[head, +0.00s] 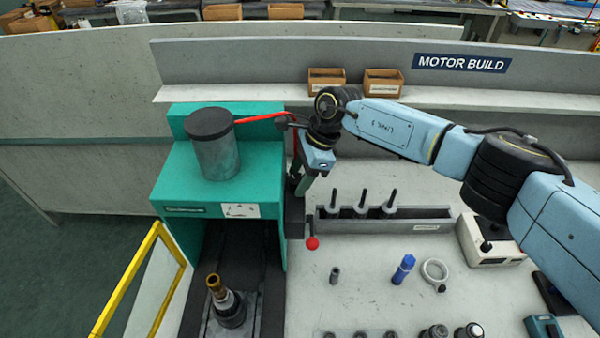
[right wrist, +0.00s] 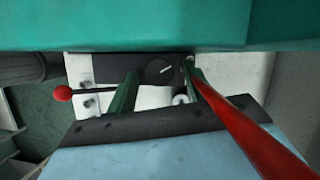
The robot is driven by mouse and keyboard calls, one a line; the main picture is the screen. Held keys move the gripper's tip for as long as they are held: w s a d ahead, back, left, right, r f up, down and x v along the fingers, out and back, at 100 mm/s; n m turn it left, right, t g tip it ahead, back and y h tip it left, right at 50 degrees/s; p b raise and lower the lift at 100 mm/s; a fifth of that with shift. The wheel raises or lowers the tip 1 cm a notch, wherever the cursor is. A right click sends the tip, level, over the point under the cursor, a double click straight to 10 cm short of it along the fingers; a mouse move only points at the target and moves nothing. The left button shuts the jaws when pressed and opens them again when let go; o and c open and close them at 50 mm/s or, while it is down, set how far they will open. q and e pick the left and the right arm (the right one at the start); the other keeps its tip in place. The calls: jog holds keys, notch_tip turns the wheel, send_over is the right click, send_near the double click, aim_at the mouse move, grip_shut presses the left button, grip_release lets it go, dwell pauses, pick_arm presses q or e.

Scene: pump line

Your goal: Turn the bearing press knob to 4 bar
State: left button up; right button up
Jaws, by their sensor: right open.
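The teal bearing press (head: 225,185) stands left of centre in the head view, with a grey cylinder (head: 217,155) on top. My right gripper (head: 298,188) points down at its right side. In the right wrist view, the round black knob (right wrist: 159,71) with a pale pointer line shows between the open green fingers of the right gripper (right wrist: 160,78). The pointer slants up to the right. Gaps show on both sides of the knob, and its depth from the fingertips is unclear. The knob is hidden in the head view, and I cannot read its scale. My left gripper is out of view.
A red-ball lever (head: 312,243) sticks out below the right gripper and shows left of the fingers in the right wrist view (right wrist: 62,94). A red hose (right wrist: 240,125) runs close past the right finger. A grey rack (head: 385,225) with upright pins stands to the right.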

jog(key=c, duration=1)
jog(key=shift+m, duration=0.3)
jog(key=m+t+p, duration=0.1)
jog(key=m, duration=0.2)
jog(key=shift+s, duration=0.15)
jog(key=shift+s+m+t+p, duration=0.1)
jog(key=shift+m+t+p, duration=0.55)
jog(key=shift+m, duration=0.45)
jog(key=o, duration=1)
